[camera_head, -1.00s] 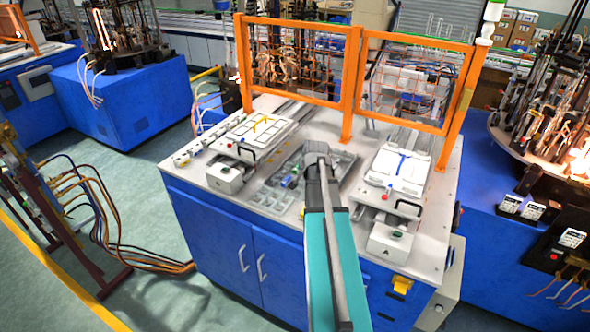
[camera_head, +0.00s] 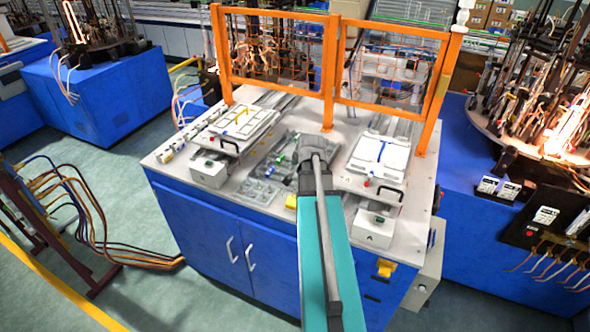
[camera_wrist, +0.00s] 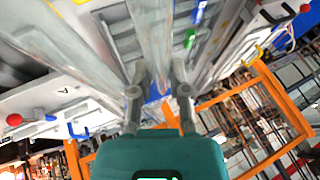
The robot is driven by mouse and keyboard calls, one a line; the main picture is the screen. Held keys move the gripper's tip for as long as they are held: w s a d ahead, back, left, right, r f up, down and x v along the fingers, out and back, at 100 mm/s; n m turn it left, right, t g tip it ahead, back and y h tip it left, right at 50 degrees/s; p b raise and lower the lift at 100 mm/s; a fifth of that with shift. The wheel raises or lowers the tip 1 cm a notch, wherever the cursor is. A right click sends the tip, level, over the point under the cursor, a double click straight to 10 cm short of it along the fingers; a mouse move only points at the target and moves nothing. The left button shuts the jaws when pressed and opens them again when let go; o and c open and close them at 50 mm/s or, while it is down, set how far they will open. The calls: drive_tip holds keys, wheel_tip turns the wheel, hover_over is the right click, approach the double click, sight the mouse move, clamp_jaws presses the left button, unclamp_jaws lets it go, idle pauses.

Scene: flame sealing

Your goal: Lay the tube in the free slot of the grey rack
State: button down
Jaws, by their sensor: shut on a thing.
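In the wrist view my gripper (camera_wrist: 159,82) has its two fingers close around a clear glass tube (camera_wrist: 152,38), which runs up the picture, blurred and close to the camera. In the head view my own arm hides the fingers and the tube. A grey tray-like rack (camera_head: 262,190) with compartments lies on the table between two white stations, and my arm reaches over its right part. I cannot tell which slot in it is free.
White stations stand left (camera_head: 240,127) and right (camera_head: 378,160) of the rack, with black handles. An orange mesh guard (camera_head: 330,75) closes the back of the white-topped blue cabinet (camera_head: 215,235).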

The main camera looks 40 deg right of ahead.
drive_tip(key=shift+f, duration=0.15)
wheel_tip(320, 180, down, 4)
drive_tip(key=b, duration=0.4)
drive_tip(key=shift+w+f+b, duration=0.15)
drive_tip(key=shift+b, duration=0.15)
drive_tip(key=shift+a, duration=0.1)
